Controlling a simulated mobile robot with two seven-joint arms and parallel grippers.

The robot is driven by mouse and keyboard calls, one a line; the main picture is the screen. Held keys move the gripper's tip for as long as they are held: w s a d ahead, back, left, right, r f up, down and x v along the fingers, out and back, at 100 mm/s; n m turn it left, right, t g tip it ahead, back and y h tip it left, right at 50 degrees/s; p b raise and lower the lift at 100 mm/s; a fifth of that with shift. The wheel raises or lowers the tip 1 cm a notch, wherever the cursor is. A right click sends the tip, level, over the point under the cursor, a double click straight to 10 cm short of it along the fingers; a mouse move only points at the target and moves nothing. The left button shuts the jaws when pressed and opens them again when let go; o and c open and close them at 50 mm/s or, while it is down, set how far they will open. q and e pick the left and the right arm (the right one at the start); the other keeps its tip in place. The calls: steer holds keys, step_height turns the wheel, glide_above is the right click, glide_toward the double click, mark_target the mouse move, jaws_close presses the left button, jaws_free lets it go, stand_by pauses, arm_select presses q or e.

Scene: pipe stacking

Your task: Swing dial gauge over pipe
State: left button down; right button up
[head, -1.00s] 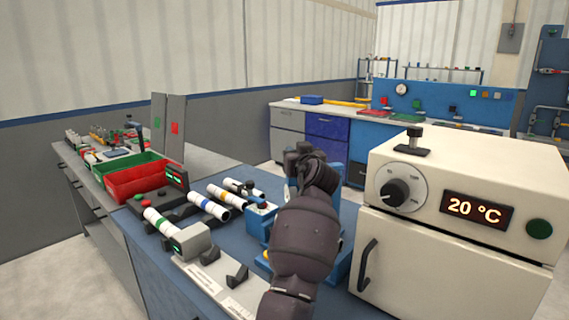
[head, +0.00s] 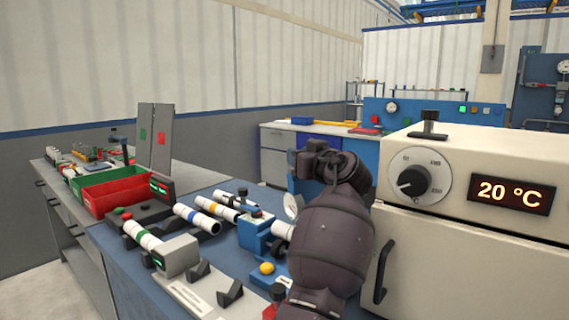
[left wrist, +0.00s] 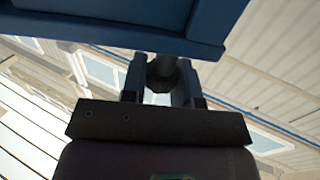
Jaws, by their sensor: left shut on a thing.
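A blue fixture (head: 257,232) stands on the blue bench, with a white pipe (head: 283,231) showing at its right side. A pale round disc (head: 292,206), perhaps the dial gauge's face, shows just behind that pipe, partly hidden by my dark arm. In the left wrist view my left gripper (left wrist: 162,78) is shut on a dark round rod or knob (left wrist: 164,66) beneath a blue part (left wrist: 125,22). I cannot tell whether this belongs to the gauge. In the head view the arm hides its fingertips. My right gripper is not in view.
A cream oven (head: 470,170) reading 20 °C stands close right of the arm. White banded pipes (head: 195,217) lie left of the fixture. Red (head: 113,195) and green bins stand farther left.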

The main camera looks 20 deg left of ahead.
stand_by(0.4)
arm_select(q)
steer(key=c, duration=0.9)
jaws_free()
steer(key=shift+o, duration=0.2)
steer(key=shift+r, duration=0.1)
